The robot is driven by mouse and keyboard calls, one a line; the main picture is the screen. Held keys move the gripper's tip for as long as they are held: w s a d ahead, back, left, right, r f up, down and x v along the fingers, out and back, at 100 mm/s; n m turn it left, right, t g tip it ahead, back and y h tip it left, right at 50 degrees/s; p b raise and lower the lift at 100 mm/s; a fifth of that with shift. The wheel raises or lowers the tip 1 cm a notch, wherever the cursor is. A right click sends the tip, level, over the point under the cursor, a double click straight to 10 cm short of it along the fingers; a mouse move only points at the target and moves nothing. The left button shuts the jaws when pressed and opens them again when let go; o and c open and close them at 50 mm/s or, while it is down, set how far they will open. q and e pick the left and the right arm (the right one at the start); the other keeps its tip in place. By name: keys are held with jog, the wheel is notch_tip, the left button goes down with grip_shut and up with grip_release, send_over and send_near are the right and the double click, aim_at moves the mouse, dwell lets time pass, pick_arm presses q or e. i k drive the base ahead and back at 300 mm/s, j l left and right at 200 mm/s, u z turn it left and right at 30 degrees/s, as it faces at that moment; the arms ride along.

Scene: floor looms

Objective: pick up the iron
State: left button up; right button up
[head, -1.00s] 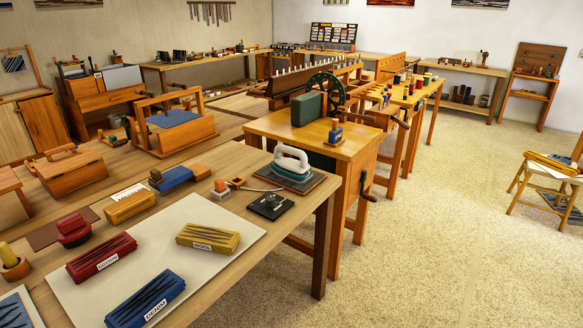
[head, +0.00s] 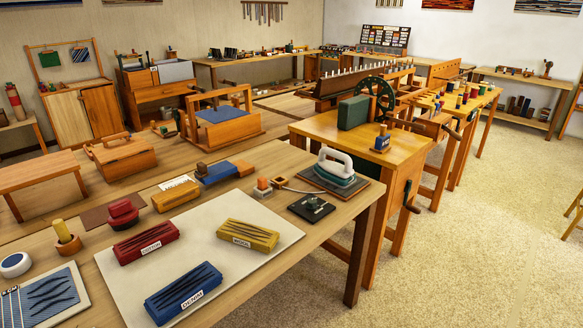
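The iron (head: 334,168) has a white handle and a teal body with a pale lower edge. It rests upright on a dark flat pad (head: 333,181) near the far right corner of the wooden work table (head: 283,233). Neither of my grippers shows in the head view.
A white board (head: 200,238) on the table holds red, yellow and blue labelled boxes. A black square plate (head: 311,207) lies just in front of the iron. A wooden bench with a green block (head: 353,112) and wheel stands behind. Open carpet (head: 470,240) lies right.

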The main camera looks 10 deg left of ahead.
aim_at(334, 173)
jog(key=i+l+u, duration=0.25)
jog(key=l+u, duration=0.2)
jog(key=i+l+u, duration=0.25)
jog(key=l+u, duration=0.15)
jog(key=i+l+u, duration=0.1)
jog(key=l, duration=0.25)
jog(key=i+l+u, duration=0.1)
jog(key=l, duration=0.25)
jog(key=l+u, duration=0.15)
jog(key=l, duration=0.2)
jog(key=i+l, duration=0.1)
jog(key=l, duration=0.45)
jog(key=i+l, duration=0.15)
jog(key=l, duration=0.4)
jog(key=i+l+u, duration=0.1)
jog(key=l, duration=0.4)
jog(key=i+l, duration=0.1)
jog(key=l, duration=0.45)
